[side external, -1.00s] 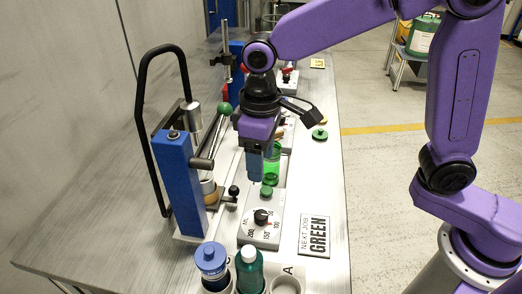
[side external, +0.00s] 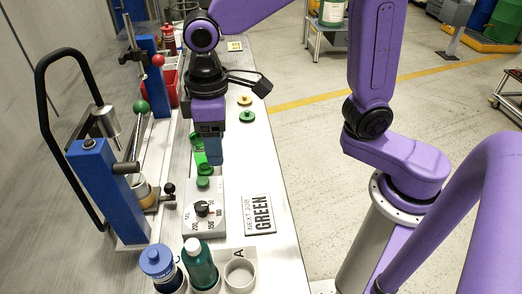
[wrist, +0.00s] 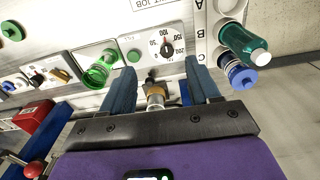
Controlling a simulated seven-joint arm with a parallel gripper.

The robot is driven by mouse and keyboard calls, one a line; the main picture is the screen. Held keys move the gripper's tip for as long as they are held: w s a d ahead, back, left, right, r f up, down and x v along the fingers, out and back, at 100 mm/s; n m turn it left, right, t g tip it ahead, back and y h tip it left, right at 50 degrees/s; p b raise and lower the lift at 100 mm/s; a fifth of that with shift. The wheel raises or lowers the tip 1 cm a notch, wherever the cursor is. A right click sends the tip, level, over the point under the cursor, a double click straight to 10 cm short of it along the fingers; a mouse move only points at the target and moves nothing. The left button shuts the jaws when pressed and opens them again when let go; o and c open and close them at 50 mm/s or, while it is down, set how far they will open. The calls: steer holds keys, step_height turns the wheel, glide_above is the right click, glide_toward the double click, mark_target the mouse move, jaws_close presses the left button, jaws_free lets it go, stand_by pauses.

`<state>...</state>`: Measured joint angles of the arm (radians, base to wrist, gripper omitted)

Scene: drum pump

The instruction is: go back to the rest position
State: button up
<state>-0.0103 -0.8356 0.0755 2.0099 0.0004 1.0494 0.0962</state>
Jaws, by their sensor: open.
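My gripper (side external: 214,160) hangs above the bench, fingers pointing down, near the green glass container (side external: 200,150) and the dial box (side external: 204,207). In the wrist view my gripper (wrist: 160,88) has its two blue fingers wide apart with nothing held between them. A small metal and tan fitting (wrist: 155,93) shows between the fingers, further below. The green container (wrist: 100,70) lies outside the fingers, to the left. The gripper partly hides the container in the side view.
A blue pump stand (side external: 105,190) with a black loop handle and green-knobbed lever (side external: 141,107) stands left. A blue-capped bottle (side external: 158,265) and a green bottle (side external: 199,265) stand in front, beside an empty ring holder (side external: 240,272). A "NEXT JOB GREEN" sign (side external: 258,214) lies right.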

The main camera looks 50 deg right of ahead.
steer(key=s+d+f+n, duration=0.3)
steer(key=s+d+n, duration=0.1)
steer(key=s+d, duration=1.2)
steer(key=shift+s+d, duration=0.4)
steer(key=shift+d, duration=0.15)
